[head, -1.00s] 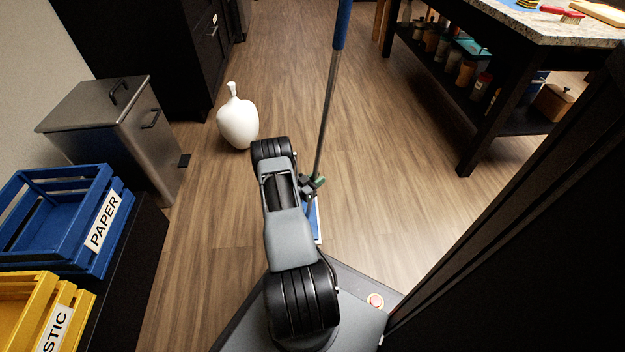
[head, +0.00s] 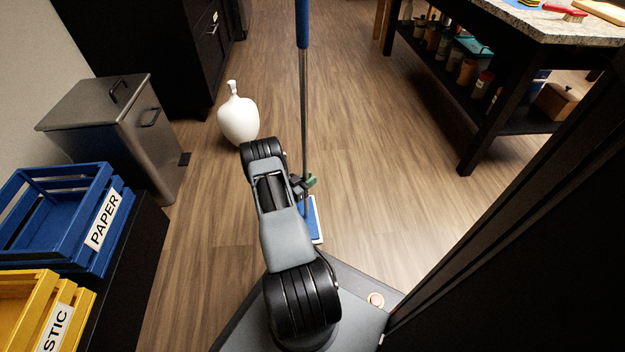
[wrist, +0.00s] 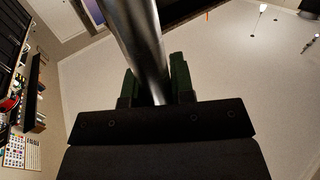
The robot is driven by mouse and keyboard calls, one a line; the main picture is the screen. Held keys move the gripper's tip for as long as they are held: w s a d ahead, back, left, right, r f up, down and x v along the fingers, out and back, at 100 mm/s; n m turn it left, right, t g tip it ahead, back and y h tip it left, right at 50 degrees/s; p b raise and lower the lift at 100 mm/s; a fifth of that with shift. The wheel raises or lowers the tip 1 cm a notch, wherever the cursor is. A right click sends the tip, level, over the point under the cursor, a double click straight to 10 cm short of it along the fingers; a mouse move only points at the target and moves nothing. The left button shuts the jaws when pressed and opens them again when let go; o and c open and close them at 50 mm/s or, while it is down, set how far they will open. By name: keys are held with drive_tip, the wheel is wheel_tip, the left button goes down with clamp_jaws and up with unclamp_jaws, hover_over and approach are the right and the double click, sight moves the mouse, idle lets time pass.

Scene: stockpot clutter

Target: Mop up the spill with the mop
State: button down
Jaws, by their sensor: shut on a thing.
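The mop has a silver pole (head: 304,110) with a blue grip (head: 302,22) at its top and a flat blue head with a white edge (head: 315,222) low by my base. My gripper (head: 304,184) is shut on the pole, a little above the mop head. The wrist view shows the pole (wrist: 142,40) between the green fingers of my gripper (wrist: 153,88). The pole stands nearly upright in the head view. My arm hides part of the mop head. I see no clear spill on the visible floor.
A white vase (head: 238,118) stands on the floor left of the mop. A steel bin (head: 110,125), a blue PAPER crate (head: 60,215) and a yellow crate (head: 40,300) line the left. A dark table with a stone top (head: 560,30) stands at right. The middle floor is clear.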

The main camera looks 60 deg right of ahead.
drive_tip(key=shift+w+a+r, duration=0.15)
drive_tip(key=shift+w+a, duration=0.1)
drive_tip(key=shift+w, duration=0.2)
drive_tip(key=shift+w+a+r, duration=0.1)
drive_tip(key=shift+w+a, duration=0.15)
drive_tip(key=shift+w, duration=0.2)
drive_tip(key=s+d, duration=0.3)
drive_tip(key=s, duration=0.2)
drive_tip(key=shift+d+f, duration=0.2)
drive_tip(key=shift+d, duration=0.05)
drive_tip(key=shift+r, duration=0.1)
wheel_tip(320, 180, up, 7)
drive_tip(key=p, duration=0.5)
idle(0.6)
drive_tip(key=shift+w, duration=0.15)
